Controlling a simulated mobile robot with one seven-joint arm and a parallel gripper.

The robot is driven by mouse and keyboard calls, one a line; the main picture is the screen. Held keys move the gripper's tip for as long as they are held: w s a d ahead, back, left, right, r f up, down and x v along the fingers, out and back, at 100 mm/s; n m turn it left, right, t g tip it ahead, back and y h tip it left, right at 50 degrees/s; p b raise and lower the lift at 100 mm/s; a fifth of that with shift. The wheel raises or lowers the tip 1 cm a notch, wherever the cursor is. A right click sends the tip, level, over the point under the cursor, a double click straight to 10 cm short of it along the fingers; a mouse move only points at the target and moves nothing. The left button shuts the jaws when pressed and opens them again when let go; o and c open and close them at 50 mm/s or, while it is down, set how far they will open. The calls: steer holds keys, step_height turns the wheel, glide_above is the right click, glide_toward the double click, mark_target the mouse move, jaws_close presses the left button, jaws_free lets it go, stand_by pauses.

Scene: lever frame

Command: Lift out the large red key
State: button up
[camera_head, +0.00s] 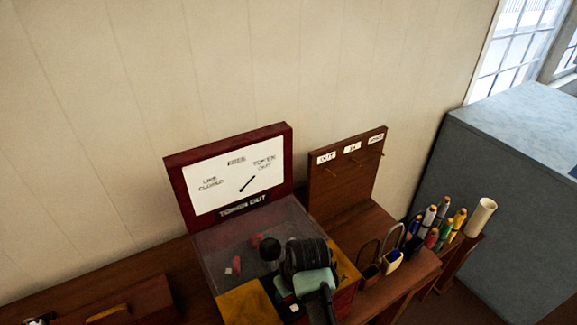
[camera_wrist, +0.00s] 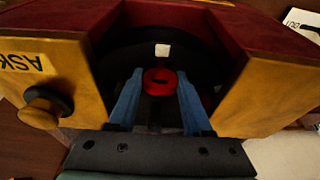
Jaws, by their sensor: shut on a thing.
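The large red key (camera_wrist: 160,74) shows its rounded red head with a dark slot, inside the dark opening of the instrument in the wrist view. My gripper (camera_wrist: 160,85) has its two blue fingers on either side of this head and is shut on it. The rest of the key is hidden below the head. In the head view my gripper (camera_head: 308,285) covers the front of the instrument, and the key is hidden there. The dial (camera_head: 235,176) reads "LINE CLOSED", "FREE" and "TOKEN OUT"; its black pointer lies diagonally, one end toward "TOKEN OUT".
Yellow walls stand close on both sides of my fingers; the left one carries a round wooden knob (camera_wrist: 40,108). A glassy sloping top (camera_head: 215,245) has small red pieces beneath it. Padlocks (camera_head: 393,258), markers (camera_head: 440,222) and a hook board (camera_head: 345,185) stand right.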

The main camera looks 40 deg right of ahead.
steer(key=shift+r, duration=0.1)
steer(key=shift+r+p, duration=2.55)
steer(key=shift+p, duration=0.05)
steer(key=s+a+r+p, duration=0.1)
steer(key=s+r+p, duration=0.3)
steer(key=p, duration=0.3)
steer(key=shift+s+r+p, duration=0.2)
steer(key=shift+r+p, duration=0.2)
steer(key=shift+r, duration=0.05)
